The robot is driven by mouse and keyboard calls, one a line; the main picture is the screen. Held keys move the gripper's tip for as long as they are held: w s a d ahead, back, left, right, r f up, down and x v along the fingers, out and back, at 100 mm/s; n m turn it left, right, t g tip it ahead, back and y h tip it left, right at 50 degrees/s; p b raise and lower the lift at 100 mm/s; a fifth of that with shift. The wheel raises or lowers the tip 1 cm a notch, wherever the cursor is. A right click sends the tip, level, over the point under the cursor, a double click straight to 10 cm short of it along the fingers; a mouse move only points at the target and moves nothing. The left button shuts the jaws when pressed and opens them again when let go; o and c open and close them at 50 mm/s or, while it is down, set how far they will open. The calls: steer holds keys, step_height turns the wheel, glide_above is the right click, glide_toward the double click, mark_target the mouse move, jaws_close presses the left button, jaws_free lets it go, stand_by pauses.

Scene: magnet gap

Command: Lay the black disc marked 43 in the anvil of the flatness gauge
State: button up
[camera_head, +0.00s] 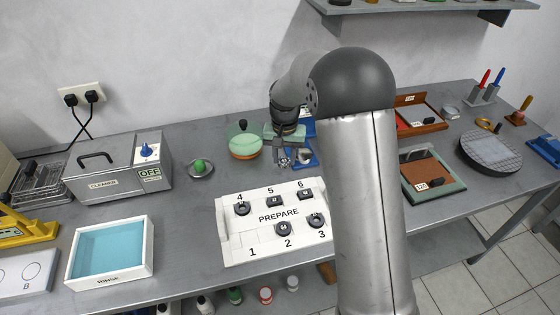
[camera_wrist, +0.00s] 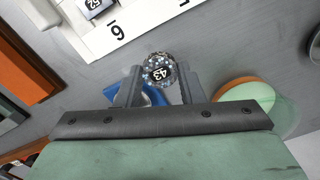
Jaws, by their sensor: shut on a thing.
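The disc marked 43 (camera_wrist: 158,73) is round and dark with a speckled, glinting rim, its number label facing the wrist camera. My gripper (camera_wrist: 160,80) is shut on it, one finger on each side. In the head view my gripper (camera_head: 285,161) hangs above the bench behind the white PREPARE tray, in front of the blue flatness gauge (camera_head: 304,157). The gauge is partly hidden by my gripper and arm. In the wrist view a blue part (camera_wrist: 151,97) shows below the disc between the fingers; the anvil itself cannot be made out.
The PREPARE tray (camera_head: 232,246) holds several dark pieces; place 1 is empty. A round green-and-orange container (camera_head: 243,147) stands left of my gripper, with a green-knobbed dish (camera_head: 200,168) further left. My arm hides the bench right of the gauge. A wall shelf (camera_head: 420,14) hangs above.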

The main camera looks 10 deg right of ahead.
mark_target(281, 158)
steer(key=w+f, duration=0.2)
steer(key=shift+a+f+p, duration=0.3)
steer(key=shift+a, duration=0.1)
steer(key=shift+f, duration=1.4)
steer(key=shift+f, duration=0.15)
steer(key=shift+f, duration=0.15)
steer(key=o, duration=1)
steer(key=shift+s, duration=0.1)
